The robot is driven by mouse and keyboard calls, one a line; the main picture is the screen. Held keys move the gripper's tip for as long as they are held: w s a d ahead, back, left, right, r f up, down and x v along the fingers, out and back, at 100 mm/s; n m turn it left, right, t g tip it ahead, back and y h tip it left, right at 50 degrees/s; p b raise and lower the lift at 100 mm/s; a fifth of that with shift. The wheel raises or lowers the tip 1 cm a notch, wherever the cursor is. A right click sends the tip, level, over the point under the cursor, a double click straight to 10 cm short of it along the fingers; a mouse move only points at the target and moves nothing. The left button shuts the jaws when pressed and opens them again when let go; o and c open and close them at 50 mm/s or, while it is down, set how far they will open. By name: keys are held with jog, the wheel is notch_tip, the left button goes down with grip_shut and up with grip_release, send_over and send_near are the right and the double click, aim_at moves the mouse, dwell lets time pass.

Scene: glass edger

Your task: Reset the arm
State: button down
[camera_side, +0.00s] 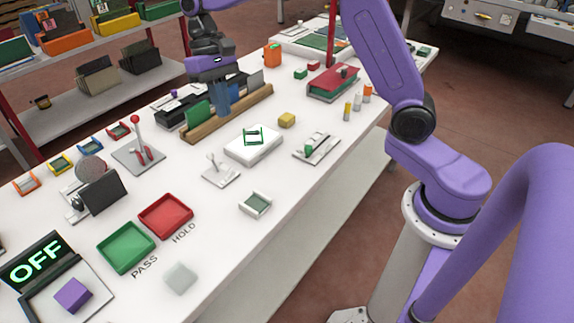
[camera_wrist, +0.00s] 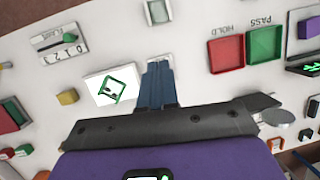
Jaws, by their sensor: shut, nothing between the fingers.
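My gripper (camera_side: 220,98) is purple and dark grey with blue fingers. In the side view it hangs over the bench, close to a wooden rack (camera_side: 228,115) that holds upright panels. In the wrist view my gripper (camera_wrist: 157,70) shows its blue fingers together, with nothing between them. The fingers point down toward the white bench top. A white block (camera_side: 254,145) with a green square frame (camera_side: 253,136) on it lies in front of the rack. The same frame shows left of the fingers in the wrist view (camera_wrist: 110,90).
A green PASS tray (camera_side: 126,247) and a red HOLD tray (camera_side: 166,216) lie on the bench, with a lit OFF sign (camera_side: 37,262) beyond. A lever stand (camera_side: 138,158), a small fixture (camera_side: 221,172) and a yellow block (camera_side: 286,120) stand near the rack.

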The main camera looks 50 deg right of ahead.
jog(key=s+n+t+h, duration=0.15)
jog(key=s+n, duration=0.55)
jog(key=s, duration=1)
jog(key=s+d+f+n+t, duration=0.1)
jog(key=s+d+n, duration=0.2)
jog(key=s, duration=0.3)
jog(key=s+d+f+n+t, duration=0.1)
jog(key=s+d+n, duration=0.2)
jog(key=s, duration=0.4)
jog(key=shift+s+d+f+y, duration=0.15)
jog(key=shift+s+f+y, duration=0.15)
jog(key=shift+f+y, duration=0.05)
